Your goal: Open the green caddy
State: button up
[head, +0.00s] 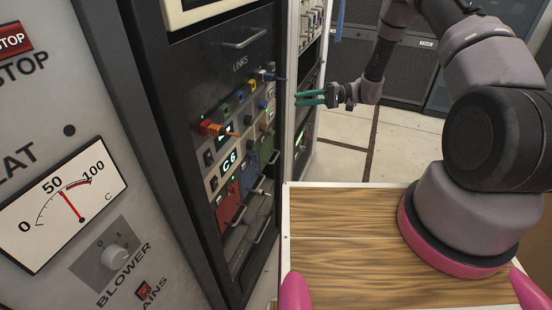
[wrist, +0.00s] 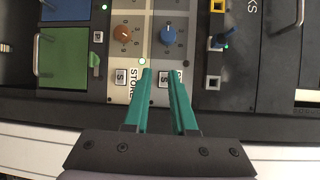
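The green caddy (head: 266,149) is the farthest of three coloured fronts low in the dark rack, beside a blue one (head: 250,171) and a red one (head: 229,206). It looks shut, with a bar handle (head: 272,158) below its face. In the wrist view the green front (wrist: 65,62) is at the left, with its handle (wrist: 37,60) along its left side. My gripper (head: 297,98) is at the rack's far edge, above and right of the caddy, clear of it. In the wrist view its teal fingers (wrist: 161,72) are parted with nothing between them.
Knobs, including an orange one (wrist: 123,34) and a blue one (wrist: 168,36), and switches sit beyond my fingertips. An orange plug (head: 211,128) sticks out of the LINKS panel. A wood-topped surface (head: 350,240) is in front. Open floor (head: 345,140) lies right of the rack.

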notch_tip(320, 180, down, 13)
jog(key=m+t+y, duration=0.2)
jog(key=t, duration=0.2)
jog(key=m+t, duration=0.3)
jog(key=t, duration=0.3)
send_near(276, 158)
jog(key=x, duration=1)
jog(key=shift+w+f, duration=0.2)
jog(key=shift+w, duration=0.1)
grip_shut()
